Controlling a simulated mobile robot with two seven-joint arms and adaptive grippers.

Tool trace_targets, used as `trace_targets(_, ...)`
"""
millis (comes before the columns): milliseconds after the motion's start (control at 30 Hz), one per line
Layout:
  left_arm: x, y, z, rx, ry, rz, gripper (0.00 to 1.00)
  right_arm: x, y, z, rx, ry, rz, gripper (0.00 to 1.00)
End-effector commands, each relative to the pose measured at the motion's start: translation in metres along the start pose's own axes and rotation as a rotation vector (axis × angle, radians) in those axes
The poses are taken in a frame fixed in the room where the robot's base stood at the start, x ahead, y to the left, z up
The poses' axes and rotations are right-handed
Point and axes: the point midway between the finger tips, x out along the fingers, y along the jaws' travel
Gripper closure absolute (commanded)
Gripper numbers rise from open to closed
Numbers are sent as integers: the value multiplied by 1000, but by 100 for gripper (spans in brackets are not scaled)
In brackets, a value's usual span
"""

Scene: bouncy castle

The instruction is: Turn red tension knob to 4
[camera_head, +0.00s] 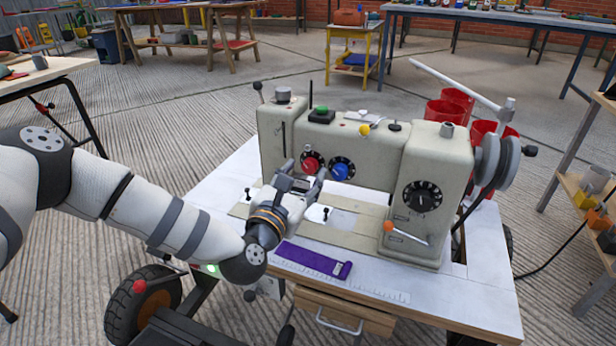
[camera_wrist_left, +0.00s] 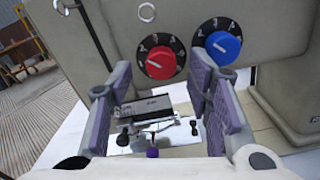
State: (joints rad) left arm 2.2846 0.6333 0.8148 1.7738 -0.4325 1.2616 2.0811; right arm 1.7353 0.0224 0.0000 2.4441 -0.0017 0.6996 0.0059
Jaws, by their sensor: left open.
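The red tension knob (camera_head: 309,164) sits on a black numbered dial on the front of a cream sewing machine (camera_head: 345,143). It also shows in the left wrist view (camera_wrist_left: 160,65), where its numbers are too small to read surely. A blue knob (camera_head: 341,171) on a similar dial is just to its right and also shows in the left wrist view (camera_wrist_left: 222,47). My left gripper (camera_head: 304,178) is open and empty in front of the red knob. In the left wrist view the red knob appears beyond and between the two fingers (camera_wrist_left: 163,85), apart from both.
The machine stands on a white wheeled table (camera_head: 470,298). A purple strip (camera_head: 312,260) lies at the table's front. A black dial (camera_head: 422,196) and an orange-tipped lever (camera_head: 405,232) are on the machine's right part. Red buckets (camera_head: 447,112) stand behind it.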

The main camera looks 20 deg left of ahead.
Motion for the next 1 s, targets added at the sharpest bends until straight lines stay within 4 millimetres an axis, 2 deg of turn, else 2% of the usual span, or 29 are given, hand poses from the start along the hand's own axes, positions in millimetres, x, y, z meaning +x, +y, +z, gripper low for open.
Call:
trace_targets(167, 21, 0, -1, 2, 1, 0, 54, 5, 0, -2, -1, -8, 0, 60)
trace_targets(433, 24, 0, 0, 1, 2, -2, 54, 5, 0, -1, -1, -8, 0, 60)
trace_targets(467, 23, 0, -1, 2, 3, -2, 59, 5, 0, -1, -1, -8, 0, 60)
trace_targets(633, 23, 0, -1, 2, 3, -2, 97, 5, 0, -1, -1, -8, 0, 60)
trace_targets(667, 23, 0, -1, 2, 3, -2, 100, 5, 0, -1, -1, -8, 0, 60)
trace_targets(1000, 23, 0, 0, 41, 3, -2, 100, 3, 0, -1, 0, -6, 0, 60)
